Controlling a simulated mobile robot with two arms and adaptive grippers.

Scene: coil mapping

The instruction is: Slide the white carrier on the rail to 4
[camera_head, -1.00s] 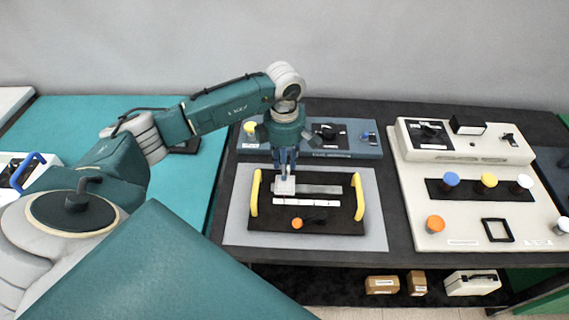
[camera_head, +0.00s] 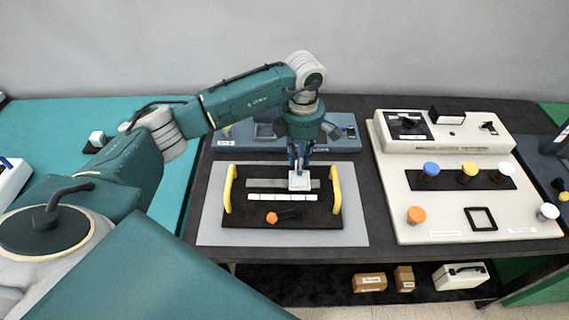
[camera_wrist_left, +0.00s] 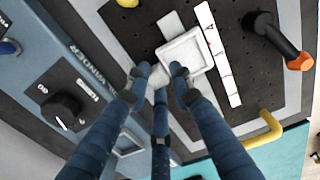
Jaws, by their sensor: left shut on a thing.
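The white carrier (camera_head: 300,181) sits on the grey rail (camera_head: 265,184) of a black board, toward the rail's right end. My left gripper (camera_head: 299,170) reaches down from above and is shut on the carrier. In the left wrist view, the blue fingers (camera_wrist_left: 160,80) grip the near edge of the carrier (camera_wrist_left: 187,55). The rail (camera_wrist_left: 170,24) shows on both sides of it. A white scale strip (camera_head: 282,197) runs parallel to the rail, in front of it; its marks are too small to read surely. My right gripper is not in view.
Yellow handles (camera_head: 228,190) (camera_head: 337,189) stand at both ends of the board. An orange-tipped black part (camera_head: 272,217) lies in front of the strip. A blue-grey panel (camera_head: 235,147) is behind; a cream panel with coloured knobs (camera_head: 390,185) is at the right.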

